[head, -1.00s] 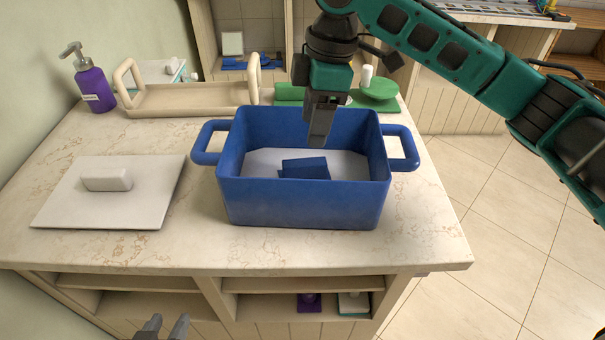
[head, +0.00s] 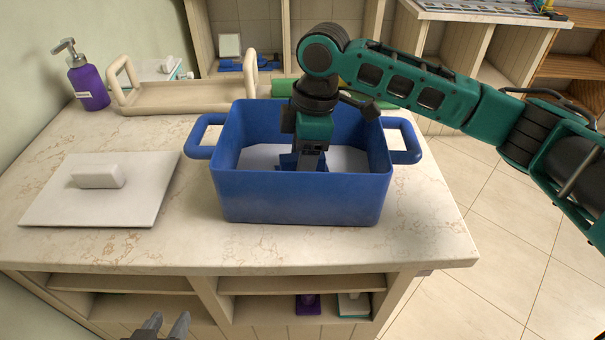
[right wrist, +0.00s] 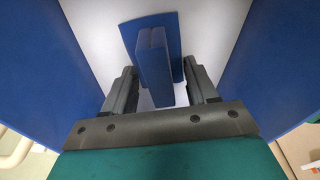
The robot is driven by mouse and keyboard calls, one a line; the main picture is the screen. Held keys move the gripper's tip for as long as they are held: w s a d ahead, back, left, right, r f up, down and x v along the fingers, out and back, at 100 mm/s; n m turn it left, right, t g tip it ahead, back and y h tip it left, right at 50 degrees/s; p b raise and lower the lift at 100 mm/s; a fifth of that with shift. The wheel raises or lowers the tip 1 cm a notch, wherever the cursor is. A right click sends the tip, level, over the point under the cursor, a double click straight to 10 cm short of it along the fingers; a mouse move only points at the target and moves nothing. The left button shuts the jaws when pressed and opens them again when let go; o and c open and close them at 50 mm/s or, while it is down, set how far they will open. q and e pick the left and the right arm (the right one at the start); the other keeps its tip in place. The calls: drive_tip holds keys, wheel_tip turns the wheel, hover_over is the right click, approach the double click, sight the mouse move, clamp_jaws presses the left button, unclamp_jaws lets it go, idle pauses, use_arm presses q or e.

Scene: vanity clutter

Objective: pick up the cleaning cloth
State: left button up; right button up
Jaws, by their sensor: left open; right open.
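The cleaning cloth (head: 288,160) is a dark blue folded piece on the white floor inside the blue bin (head: 300,198). In the right wrist view the cloth (right wrist: 154,62) stands up partly between my right gripper's fingers. My right gripper (right wrist: 160,88) is open, with a finger on each side of the cloth and gaps showing. In the head view my right gripper (head: 306,162) reaches down into the bin and hides much of the cloth. My left gripper (head: 166,327) is open and empty at the bottom edge, in front of the counter.
A white lid (head: 103,190) with a handle lies left of the bin. A beige tray (head: 185,97), a purple pump bottle (head: 88,84) and a green item (head: 282,88) stand behind. The counter's front strip (head: 240,247) is clear.

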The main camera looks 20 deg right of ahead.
drive_tip(key=c, duration=1)
drive_tip(key=shift+c, duration=0.2)
drive_tip(key=shift+r, duration=0.15)
